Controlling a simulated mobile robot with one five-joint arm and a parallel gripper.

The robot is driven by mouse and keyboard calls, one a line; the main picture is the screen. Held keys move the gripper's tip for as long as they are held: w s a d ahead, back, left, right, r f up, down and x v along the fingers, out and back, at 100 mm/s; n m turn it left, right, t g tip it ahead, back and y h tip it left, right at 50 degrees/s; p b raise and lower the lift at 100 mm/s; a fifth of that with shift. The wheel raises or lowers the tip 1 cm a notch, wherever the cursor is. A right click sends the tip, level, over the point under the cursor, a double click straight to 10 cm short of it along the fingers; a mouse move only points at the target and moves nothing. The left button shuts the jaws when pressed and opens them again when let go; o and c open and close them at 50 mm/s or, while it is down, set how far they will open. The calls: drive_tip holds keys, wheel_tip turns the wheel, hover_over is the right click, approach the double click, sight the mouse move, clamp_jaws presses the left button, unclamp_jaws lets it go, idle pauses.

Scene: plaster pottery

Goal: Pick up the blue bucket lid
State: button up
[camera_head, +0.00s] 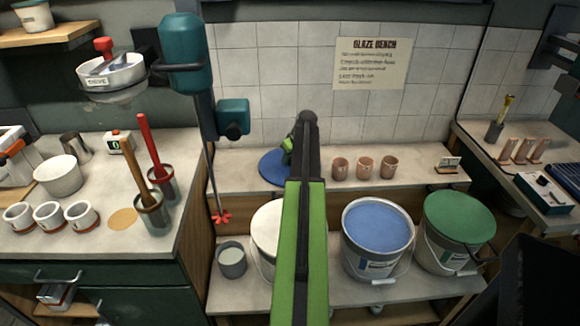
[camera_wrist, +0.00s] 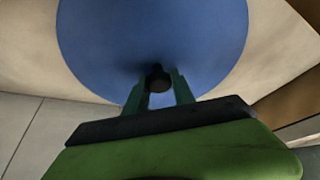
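The blue bucket lid (camera_head: 273,166) lies flat on the raised back shelf of the bench. My arm covers its right part in the head view. In the wrist view, the lid (camera_wrist: 150,35) fills the upper middle as a blue disc, with a small dark knob (camera_wrist: 158,78) near its lower edge. My gripper (camera_wrist: 160,88) has its two green fingers apart, one on each side of the knob. Whether they press on the knob cannot be told. In the head view, my gripper (camera_head: 289,143) is over the lid, its fingertips mostly hidden by the arm.
Several pinkish cups (camera_head: 364,168) stand right of my gripper on the back shelf. Below are a blue-filled bucket (camera_head: 378,262), a green-topped bucket (camera_head: 440,255), a white bucket (camera_head: 262,262) partly behind my arm and a grey pot (camera_head: 232,262). A teal mixer (camera_head: 184,60) stands left.

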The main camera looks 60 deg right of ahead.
clamp_jaws()
wheel_tip(320, 180, up, 10)
drive_tip(key=p, duration=1)
